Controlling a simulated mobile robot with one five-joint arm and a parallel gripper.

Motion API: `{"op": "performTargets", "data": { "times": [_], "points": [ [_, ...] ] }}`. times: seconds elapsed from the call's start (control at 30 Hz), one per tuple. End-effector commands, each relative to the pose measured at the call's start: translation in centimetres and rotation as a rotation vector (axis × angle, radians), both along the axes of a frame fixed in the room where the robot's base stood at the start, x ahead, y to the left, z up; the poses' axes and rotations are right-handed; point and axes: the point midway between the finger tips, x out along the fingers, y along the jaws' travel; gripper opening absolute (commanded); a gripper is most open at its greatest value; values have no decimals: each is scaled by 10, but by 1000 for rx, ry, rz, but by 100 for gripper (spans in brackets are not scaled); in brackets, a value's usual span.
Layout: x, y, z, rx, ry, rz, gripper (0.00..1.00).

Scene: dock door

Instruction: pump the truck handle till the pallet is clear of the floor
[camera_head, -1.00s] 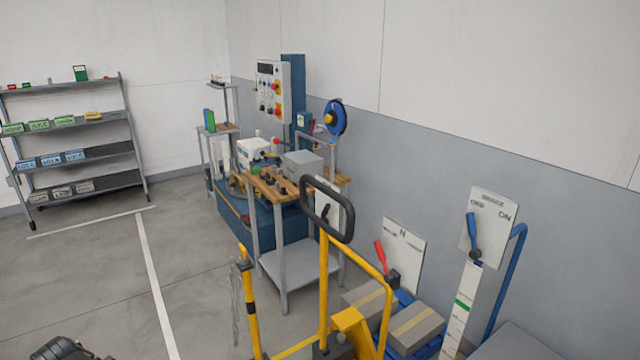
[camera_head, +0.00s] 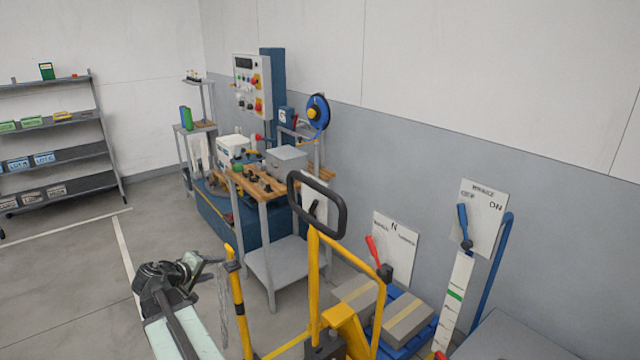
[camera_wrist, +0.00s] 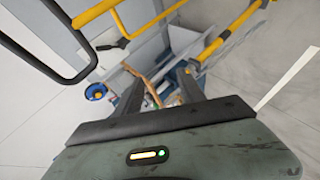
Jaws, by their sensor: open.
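The pallet truck (camera_head: 314,290) is yellow and stands in the lower middle of the head view. Its handle (camera_head: 345,212) is a black loop on top of an upright yellow bar. The loop also shows at upper left in the wrist view (camera_wrist: 88,62). The blue pallet (camera_head: 412,343) carries boxes behind the truck to the right; its underside and the floor gap are hidden. My gripper (camera_head: 197,262) is open and empty, left of the handle and apart from it. Its two fingers show in the wrist view (camera_wrist: 158,92), with nothing clearly between them.
A red lever (camera_head: 373,250) stands by a plate marked N. A blue lever (camera_head: 463,223) is on a plate marked ON. A yellow post with a chain (camera_head: 238,300) stands between my arm and the truck. A workbench (camera_head: 268,185) is behind; open floor lies left.

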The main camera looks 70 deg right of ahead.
Motion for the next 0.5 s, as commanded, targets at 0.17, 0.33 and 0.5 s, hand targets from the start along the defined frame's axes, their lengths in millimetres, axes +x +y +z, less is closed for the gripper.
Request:
{"op": "performTargets", "data": {
  "times": [0.17, 0.33, 0.5],
  "points": [
    [-121, -176, 97, -438, 208, -86, 47],
    [-194, -243, 149, -635, 420, -80, 47],
    [-214, -258, 162, -682, 498, -70, 47]
  ]
}}
